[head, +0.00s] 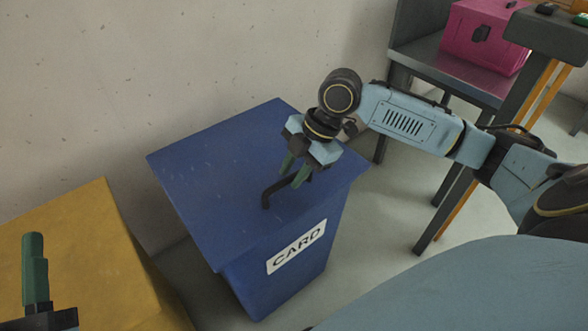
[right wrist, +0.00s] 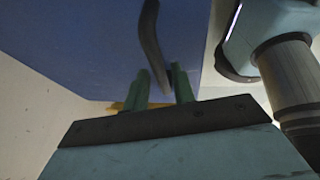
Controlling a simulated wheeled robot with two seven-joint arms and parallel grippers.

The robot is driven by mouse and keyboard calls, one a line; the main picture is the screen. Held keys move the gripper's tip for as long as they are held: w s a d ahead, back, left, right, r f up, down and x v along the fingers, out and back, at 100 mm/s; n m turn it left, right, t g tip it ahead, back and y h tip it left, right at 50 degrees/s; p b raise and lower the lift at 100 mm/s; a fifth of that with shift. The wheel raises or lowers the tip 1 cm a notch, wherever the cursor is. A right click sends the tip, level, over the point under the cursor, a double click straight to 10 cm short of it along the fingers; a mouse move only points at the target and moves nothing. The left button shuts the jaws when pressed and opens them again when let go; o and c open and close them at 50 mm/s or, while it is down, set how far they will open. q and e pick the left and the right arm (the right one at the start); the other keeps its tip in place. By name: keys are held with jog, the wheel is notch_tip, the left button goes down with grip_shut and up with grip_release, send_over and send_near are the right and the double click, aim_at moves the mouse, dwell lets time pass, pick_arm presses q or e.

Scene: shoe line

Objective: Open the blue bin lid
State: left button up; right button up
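The blue bin (head: 250,270) stands on the floor with its flat blue lid (head: 220,150) shut and a white CARD label (head: 296,247) on its front. A black bar handle (head: 267,196) stands on the lid; it also shows in the right wrist view (right wrist: 151,40). My right gripper (head: 291,180) is over the lid, its green fingers pointing down at the handle. In the right wrist view the fingers (right wrist: 161,78) are apart, and the handle's end appears between them with gaps beside it. My left gripper (head: 35,260) is at the lower left; only one finger shows clearly.
A yellow box-like bin (head: 75,235) stands to the left of the blue bin. A wall is behind. At the upper right, a grey metal table (head: 440,68) carries a pink box (head: 485,38). Its legs stand near the blue bin's right side.

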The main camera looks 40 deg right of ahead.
grip_shut()
